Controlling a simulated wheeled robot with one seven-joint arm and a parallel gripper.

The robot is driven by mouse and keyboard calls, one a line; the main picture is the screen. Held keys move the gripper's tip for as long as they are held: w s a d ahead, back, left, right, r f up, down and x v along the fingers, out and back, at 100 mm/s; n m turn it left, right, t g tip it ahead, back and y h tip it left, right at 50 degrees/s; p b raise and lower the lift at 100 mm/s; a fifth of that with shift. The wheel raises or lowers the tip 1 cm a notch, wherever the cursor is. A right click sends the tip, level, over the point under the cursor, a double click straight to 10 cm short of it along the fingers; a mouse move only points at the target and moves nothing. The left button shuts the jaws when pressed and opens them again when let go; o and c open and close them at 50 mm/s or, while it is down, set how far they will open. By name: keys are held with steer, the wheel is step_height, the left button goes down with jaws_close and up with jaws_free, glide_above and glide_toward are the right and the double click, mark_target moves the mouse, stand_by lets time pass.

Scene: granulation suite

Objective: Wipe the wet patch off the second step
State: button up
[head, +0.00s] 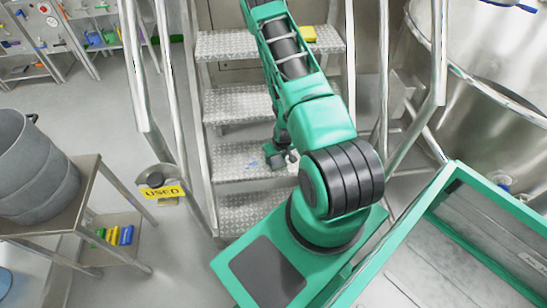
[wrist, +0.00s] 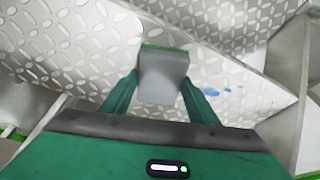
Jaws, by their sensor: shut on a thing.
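The second step (head: 225,168) from the bottom is a diamond-plate metal tread. The wet patch (head: 252,164) shows on it as small blue marks, left of my gripper (head: 283,160). In the wrist view the patch (wrist: 226,90) is a few blue spots and smears to the right of the fingers. My gripper (wrist: 160,92) is shut on a grey block (wrist: 163,78) with a thin green edge at its far end. The block is over the patterned plate, apart from the visible spots. I cannot tell whether it touches the plate. In the head view my arm hides the block.
Metal handrails (head: 190,110) flank the stairs. A yellow block (head: 308,33) lies on the top visible step. A "USED" sign (head: 162,191) marks a small holder beside the left rail. A steel table (head: 70,215) carries a grey bin (head: 35,165). A steel vessel (head: 480,90) stands right.

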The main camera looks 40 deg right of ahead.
mark_target(248, 163)
steer(key=shift+a, duration=0.1)
